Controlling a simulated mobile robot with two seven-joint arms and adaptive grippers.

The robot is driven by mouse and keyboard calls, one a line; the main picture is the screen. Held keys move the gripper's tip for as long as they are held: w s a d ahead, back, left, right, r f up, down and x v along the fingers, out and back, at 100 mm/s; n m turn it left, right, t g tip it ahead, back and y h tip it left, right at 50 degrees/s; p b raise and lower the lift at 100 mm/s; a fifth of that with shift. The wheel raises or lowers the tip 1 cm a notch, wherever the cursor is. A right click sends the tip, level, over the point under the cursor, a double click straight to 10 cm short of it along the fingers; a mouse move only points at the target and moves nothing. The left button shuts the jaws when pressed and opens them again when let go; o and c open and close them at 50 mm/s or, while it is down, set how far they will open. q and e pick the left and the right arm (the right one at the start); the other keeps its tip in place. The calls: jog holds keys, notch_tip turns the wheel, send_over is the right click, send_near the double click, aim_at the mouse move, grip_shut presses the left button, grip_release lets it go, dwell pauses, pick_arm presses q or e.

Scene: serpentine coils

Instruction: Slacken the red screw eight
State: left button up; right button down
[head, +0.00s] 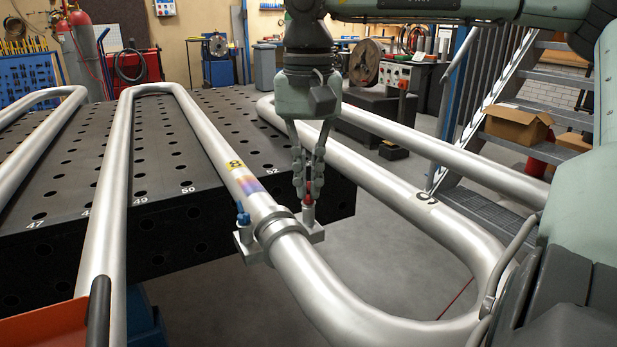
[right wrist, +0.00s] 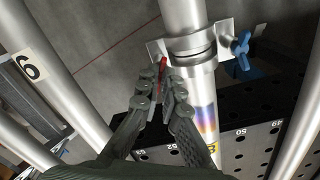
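The silver pipe coil carries a yellow label 8 (head: 235,165) and a heat-tinted band. Below the label, a metal clamp (head: 277,232) sits around the pipe. The clamp has a blue wing screw (head: 243,214) on its left and the red screw (head: 308,203) on its right. My right gripper (head: 308,188) points down at the red screw, its fingers close together with the red between them. In the right wrist view the fingertips (right wrist: 162,76) close around the red screw (right wrist: 162,64), partly hiding it. The blue screw (right wrist: 241,50) stands clear across the pipe. My left gripper is out of view.
A black perforated table (head: 160,190) with numbered holes lies under the pipes. An orange object (head: 45,328) is at the lower left. Metal stairs (head: 510,140) stand behind at right. Open floor shows below the clamp.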

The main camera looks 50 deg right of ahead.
aim_at(308, 187)
jog(key=shift+s+f+n, duration=0.1)
jog(key=shift+f+n, duration=0.05)
jog(key=shift+n, duration=0.85)
jog(key=shift+s+f+n, duration=0.1)
jog(key=shift+n, duration=0.9)
jog(key=c, duration=1.7)
grip_release()
jog(key=shift+w, duration=0.1)
jog(key=shift+r, duration=0.25)
notch_tip(308, 187, up, 12)
jog(key=shift+w+f, duration=0.1)
